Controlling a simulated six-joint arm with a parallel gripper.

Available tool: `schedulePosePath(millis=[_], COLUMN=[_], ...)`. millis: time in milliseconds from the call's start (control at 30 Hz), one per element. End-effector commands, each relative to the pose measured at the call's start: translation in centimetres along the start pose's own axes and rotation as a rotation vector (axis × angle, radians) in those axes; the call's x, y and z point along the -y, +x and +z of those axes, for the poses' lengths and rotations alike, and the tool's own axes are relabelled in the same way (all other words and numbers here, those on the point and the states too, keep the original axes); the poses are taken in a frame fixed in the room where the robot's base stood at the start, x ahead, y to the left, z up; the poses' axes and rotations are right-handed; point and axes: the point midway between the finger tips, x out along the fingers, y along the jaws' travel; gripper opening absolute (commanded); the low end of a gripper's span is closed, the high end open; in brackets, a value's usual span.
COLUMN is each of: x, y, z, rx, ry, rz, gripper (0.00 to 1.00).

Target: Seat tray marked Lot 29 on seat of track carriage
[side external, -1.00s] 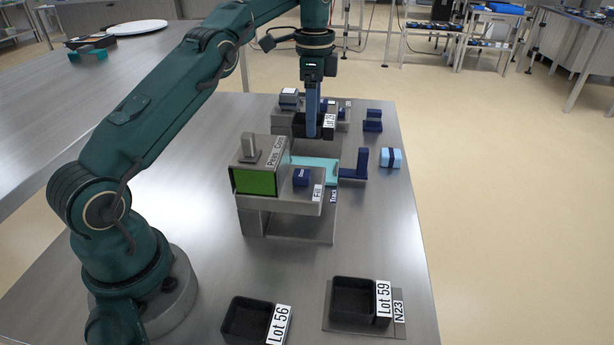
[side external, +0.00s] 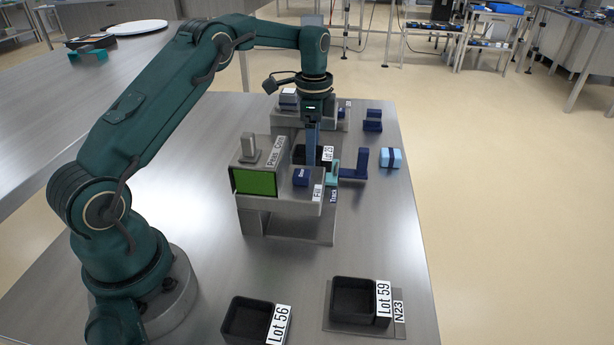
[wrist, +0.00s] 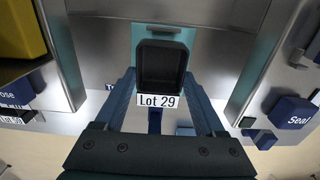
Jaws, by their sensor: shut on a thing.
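My gripper (side external: 312,160) points down over the machine, shut on the black tray marked Lot 29 (side external: 299,153). In the wrist view the tray (wrist: 161,65) is between the two blue fingers (wrist: 160,85), its label toward the camera, and it looks empty and about level. The turquoise track carriage (side external: 333,172) is beneath the tray, mostly hidden by it and the finger in the side view. In the wrist view turquoise (wrist: 141,34) shows around the tray's far end. I cannot tell whether the tray touches the carriage seat.
The press housing with a green panel (side external: 257,182) stands left of the tray. A dark blue Fill button (side external: 301,177) is in front. A dark blue bracket (side external: 361,164) and light blue block (side external: 390,158) are to the right. Trays Lot 56 (side external: 232,338) and Lot 59 (side external: 336,311) stand near the front.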

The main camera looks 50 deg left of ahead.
Motion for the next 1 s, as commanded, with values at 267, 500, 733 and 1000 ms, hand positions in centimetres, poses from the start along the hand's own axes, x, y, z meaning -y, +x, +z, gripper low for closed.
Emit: schedulePosePath(millis=[267, 500, 733, 1000], x=[-0.01, 0.00, 0.00, 0.02], y=[0.68, 0.66, 0.85, 1.05], z=[0.00, 0.00, 0.00, -0.01], rx=[0.000, -0.001, 0.000, -0.001], ry=[0.000, 0.000, 0.000, 0.000], rz=[0.000, 0.000, 0.000, -0.001], gripper=[0.13, 0.13, 0.13, 0.13])
